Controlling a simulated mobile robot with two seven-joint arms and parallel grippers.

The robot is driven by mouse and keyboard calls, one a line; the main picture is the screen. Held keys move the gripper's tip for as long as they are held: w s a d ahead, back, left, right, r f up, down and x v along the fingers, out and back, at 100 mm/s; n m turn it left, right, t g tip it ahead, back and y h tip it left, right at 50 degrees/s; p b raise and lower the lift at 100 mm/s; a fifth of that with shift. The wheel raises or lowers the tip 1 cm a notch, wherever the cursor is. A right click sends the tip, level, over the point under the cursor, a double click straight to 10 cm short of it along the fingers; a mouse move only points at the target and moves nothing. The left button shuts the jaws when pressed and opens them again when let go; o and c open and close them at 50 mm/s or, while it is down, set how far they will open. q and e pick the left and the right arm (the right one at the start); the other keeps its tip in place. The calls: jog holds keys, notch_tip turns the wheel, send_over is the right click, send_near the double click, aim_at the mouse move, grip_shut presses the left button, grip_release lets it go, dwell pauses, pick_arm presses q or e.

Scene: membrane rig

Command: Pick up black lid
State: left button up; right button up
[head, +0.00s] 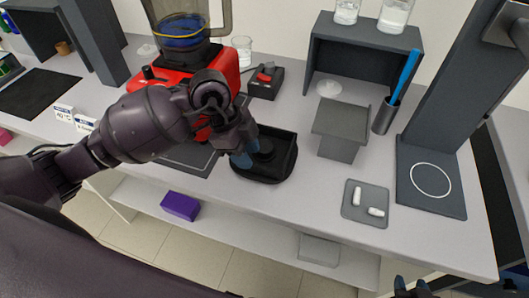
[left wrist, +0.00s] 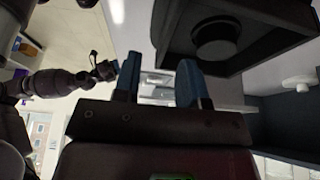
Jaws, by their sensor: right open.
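The black lid (head: 265,149) is a small round dark piece inside a black rimmed tray (head: 273,178) near the table's front edge. In the left wrist view the lid (left wrist: 214,45) shows as a round stepped knob shape, with the tray's wall (left wrist: 270,52) around it. My left gripper (head: 242,160) is at the tray's left side, close beside the lid and partly covering it. Its blue fingers (left wrist: 159,80) stand apart with nothing between them. My right gripper (head: 412,288) is only partly in view at the bottom right, open and away from the lid.
A red blender (head: 225,75) stands behind my left arm, with a red-knobbed black box (head: 266,80) beside it. A grey stand (head: 341,130) is right of the tray. A grey mat (head: 365,212) holds two white pieces. A dark holder (head: 385,116) holds a blue stick.

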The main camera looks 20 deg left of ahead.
aim_at(256, 165)
pick_arm(q)
jog(key=shift+w+x, duration=0.15)
jog(key=shift+x, duration=1.15)
jog(key=shift+w+x, duration=0.15)
jog(key=shift+x, duration=1.15)
grip_shut()
